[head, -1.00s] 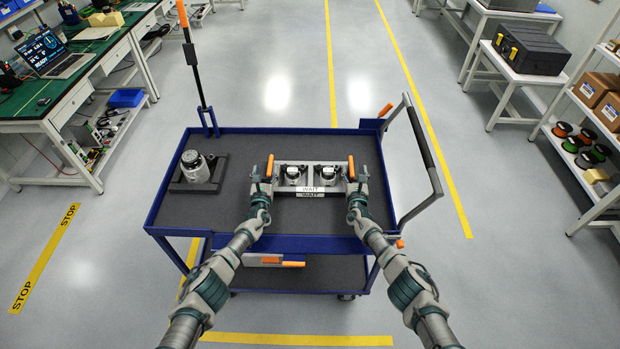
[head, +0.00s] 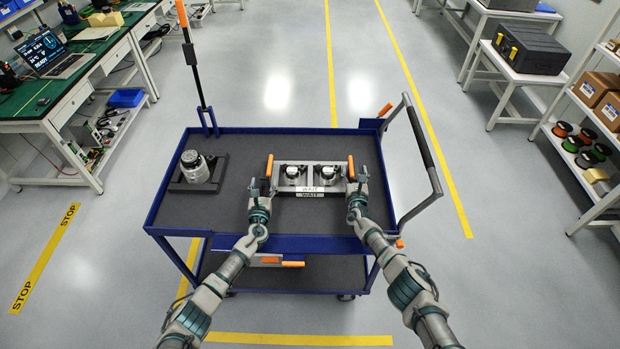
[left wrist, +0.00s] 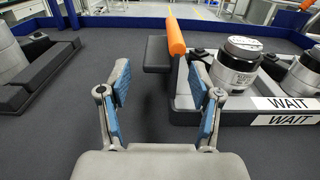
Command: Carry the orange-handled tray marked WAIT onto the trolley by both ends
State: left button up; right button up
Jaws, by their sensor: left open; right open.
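The tray marked WAIT (head: 311,190) sits on the top deck of the blue trolley (head: 300,220). It has an orange handle at each end and holds two silver actuators (head: 293,173). My left gripper (head: 262,184) is open and empty, just left of and in front of the left handle (head: 269,166). In the left wrist view the open fingers (left wrist: 160,95) have the orange handle (left wrist: 175,38) beyond and to the right of them. My right gripper (head: 356,182) is open close by the right handle (head: 350,168); the picture is too small to show whether it touches.
Another actuator (head: 194,166) stands in a dark holder at the trolley's left. A post with an orange top (head: 193,55) rises at the back left corner. The trolley's push handle (head: 422,150) is on the right. The deck in front of the tray is clear.

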pick_arm(q)
jog(key=s, duration=0.6)
jog(key=shift+s+a, duration=0.1)
pick_arm(e)
jog(key=shift+s, duration=0.1)
jog(key=shift+s+a+f, duration=0.2)
jog(key=shift+s+f, duration=0.1)
jog(key=shift+s, duration=0.15)
jog(key=s, duration=1.1)
jog(key=shift+r, duration=0.15)
pick_arm(q)
jog(key=shift+r, duration=0.1)
pick_arm(e)
jog(key=shift+r, duration=0.15)
